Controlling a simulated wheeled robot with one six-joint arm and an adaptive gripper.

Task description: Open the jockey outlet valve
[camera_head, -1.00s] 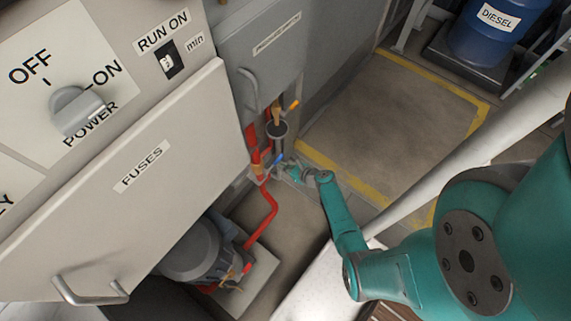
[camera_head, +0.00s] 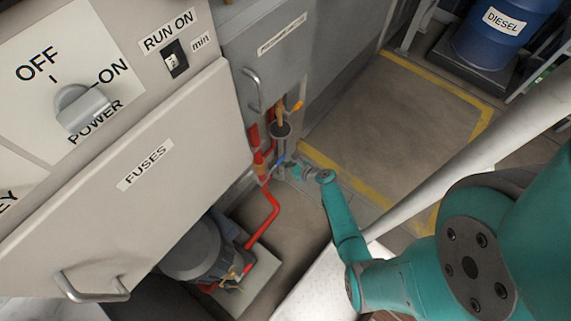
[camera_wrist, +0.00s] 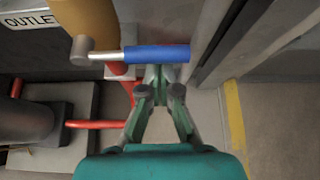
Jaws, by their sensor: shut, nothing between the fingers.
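A valve lever with a blue sleeve (camera_wrist: 157,53) lies level across the wrist view, its metal stem running left to a brass-coloured valve body (camera_wrist: 88,18). A label reading OUTLET (camera_wrist: 28,20) is at the top left. My gripper (camera_wrist: 158,76) is shut and empty, its fingertips at the lower edge of the blue sleeve. Whether they touch it I cannot tell. In the head view the blue lever (camera_head: 279,161) is small, low on the red pipework, with my gripper (camera_head: 293,169) just to its right.
An orange-handled valve (camera_head: 296,106) sits above on the same pipework. A grey cabinet (camera_head: 258,50) and a FUSES panel (camera_head: 145,170) stand close on the left. A pump motor (camera_head: 193,248) is below. Open floor (camera_head: 385,115) within yellow lines lies to the right.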

